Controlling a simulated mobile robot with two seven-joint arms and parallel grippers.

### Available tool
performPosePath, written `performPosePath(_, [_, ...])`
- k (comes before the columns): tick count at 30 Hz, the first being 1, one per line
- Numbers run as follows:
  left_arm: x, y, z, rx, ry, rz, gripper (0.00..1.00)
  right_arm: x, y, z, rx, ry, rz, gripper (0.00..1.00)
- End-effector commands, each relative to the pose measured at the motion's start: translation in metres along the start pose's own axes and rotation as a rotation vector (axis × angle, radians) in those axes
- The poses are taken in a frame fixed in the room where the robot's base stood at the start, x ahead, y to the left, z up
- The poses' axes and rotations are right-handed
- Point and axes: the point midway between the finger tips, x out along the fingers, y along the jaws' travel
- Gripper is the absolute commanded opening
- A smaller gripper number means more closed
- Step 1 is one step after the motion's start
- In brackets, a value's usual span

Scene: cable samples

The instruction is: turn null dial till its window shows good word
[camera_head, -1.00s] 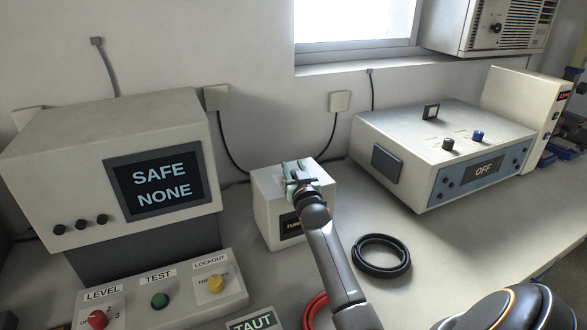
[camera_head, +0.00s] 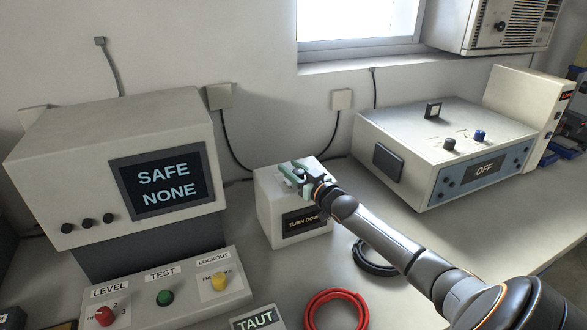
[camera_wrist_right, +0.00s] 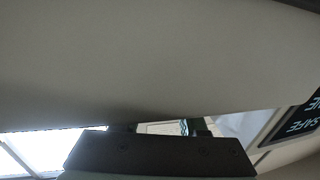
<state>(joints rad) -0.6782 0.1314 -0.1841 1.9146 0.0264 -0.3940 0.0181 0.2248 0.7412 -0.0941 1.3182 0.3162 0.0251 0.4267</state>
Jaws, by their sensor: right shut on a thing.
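A white box (camera_head: 272,222) stands in the middle of the bench in the head view. The dark window (camera_head: 304,223) on its front reads "TURN DOWN". My right gripper (camera_head: 300,174) is at the top of this box, its green-tinted fingers shut on a small dark knob, which I take for the null dial. The knob is mostly hidden by the fingers. In the right wrist view a pale surface fills most of the picture, and the dial cannot be made out. My left gripper is in neither view.
A console on the left has a screen (camera_head: 164,182) reading "SAFE NONE", above a panel with red, green and yellow knobs. An instrument (camera_head: 410,148) reading "OFF" stands right. Red (camera_head: 337,309) and black (camera_head: 372,258) cable coils lie near my right arm.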

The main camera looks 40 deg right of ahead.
Motion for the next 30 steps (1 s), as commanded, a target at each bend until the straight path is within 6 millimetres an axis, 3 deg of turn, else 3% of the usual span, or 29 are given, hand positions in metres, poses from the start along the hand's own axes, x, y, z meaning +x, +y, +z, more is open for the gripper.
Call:
performPosePath(15, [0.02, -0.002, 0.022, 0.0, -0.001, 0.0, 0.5, 0.0, -0.005, 0.001, -0.003, 0.0, -0.233, 0.0])
performPosePath(30, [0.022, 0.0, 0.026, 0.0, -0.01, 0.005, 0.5, -0.001, -0.008, -0.001, -0.001, 0.002, -0.29, 0.0])
